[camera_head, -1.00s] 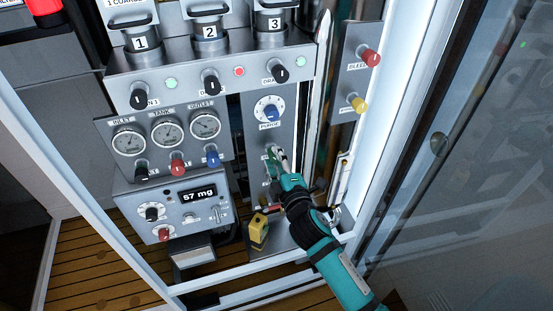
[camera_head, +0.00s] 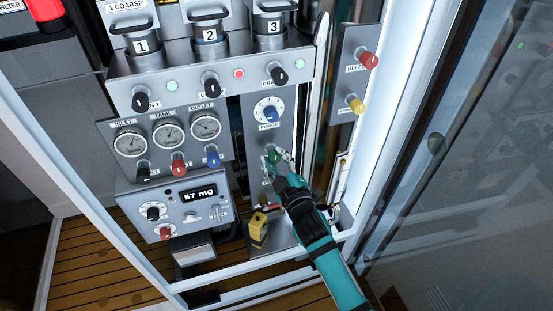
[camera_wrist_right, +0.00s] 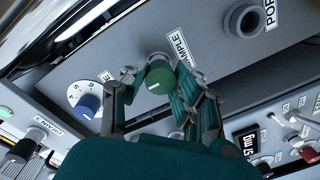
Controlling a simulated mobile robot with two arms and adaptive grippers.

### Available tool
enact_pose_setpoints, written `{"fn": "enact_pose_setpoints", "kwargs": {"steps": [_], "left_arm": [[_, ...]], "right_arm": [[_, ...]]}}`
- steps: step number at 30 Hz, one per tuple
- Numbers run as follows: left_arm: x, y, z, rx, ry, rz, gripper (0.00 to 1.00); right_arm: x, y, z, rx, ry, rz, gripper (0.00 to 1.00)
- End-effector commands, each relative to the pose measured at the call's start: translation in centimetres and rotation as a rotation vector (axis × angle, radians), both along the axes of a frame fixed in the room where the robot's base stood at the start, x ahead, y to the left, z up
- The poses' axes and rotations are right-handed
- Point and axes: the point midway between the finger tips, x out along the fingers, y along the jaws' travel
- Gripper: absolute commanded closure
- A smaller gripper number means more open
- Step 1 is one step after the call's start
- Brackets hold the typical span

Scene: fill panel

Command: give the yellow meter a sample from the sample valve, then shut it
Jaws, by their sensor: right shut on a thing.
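The sample valve is a green round knob (camera_head: 272,157) on the grey panel below the blue purge knob. In the right wrist view the green knob (camera_wrist_right: 159,77) sits beside the SAMPLE label, with a white mark on its face. My right gripper (camera_head: 281,161) has its fingers on both sides of the knob and is shut on it. The yellow meter (camera_head: 258,229) stands on the shelf at the panel's foot, below and left of my gripper. My left gripper is not in view.
A blue purge knob (camera_head: 270,113) is just above. A panel with a red knob (camera_head: 368,60) and a yellow knob (camera_head: 355,105) is at the right. A display box (camera_head: 198,194) reads 57 mg. The cabinet frame borders the right side.

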Motion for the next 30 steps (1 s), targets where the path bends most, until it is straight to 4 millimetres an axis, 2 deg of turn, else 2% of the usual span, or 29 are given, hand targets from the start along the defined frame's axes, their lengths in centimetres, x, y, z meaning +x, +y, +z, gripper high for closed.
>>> {"fn": "enact_pose_setpoints", "kwargs": {"steps": [1,12,13,18,26,30], "left_arm": [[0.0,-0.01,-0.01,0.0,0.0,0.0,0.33],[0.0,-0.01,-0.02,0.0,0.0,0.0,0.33],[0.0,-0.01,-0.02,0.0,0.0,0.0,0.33],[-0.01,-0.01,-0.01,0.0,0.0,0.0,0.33],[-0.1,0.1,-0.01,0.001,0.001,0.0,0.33],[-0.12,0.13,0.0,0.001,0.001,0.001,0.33]], "right_arm": [[-0.15,0.01,-0.59,0.002,0.014,0.0,1.0],[-0.17,0.04,-0.66,0.006,0.016,0.0,1.0],[-0.17,0.04,-0.66,0.006,0.016,0.0,0.7],[-0.13,0.03,-0.51,0.005,0.012,0.0,0.48],[-0.09,0.01,-0.23,0.006,0.007,0.0,0.47],[-0.93,-0.32,-0.22,0.005,0.006,0.0,0.47]]}}
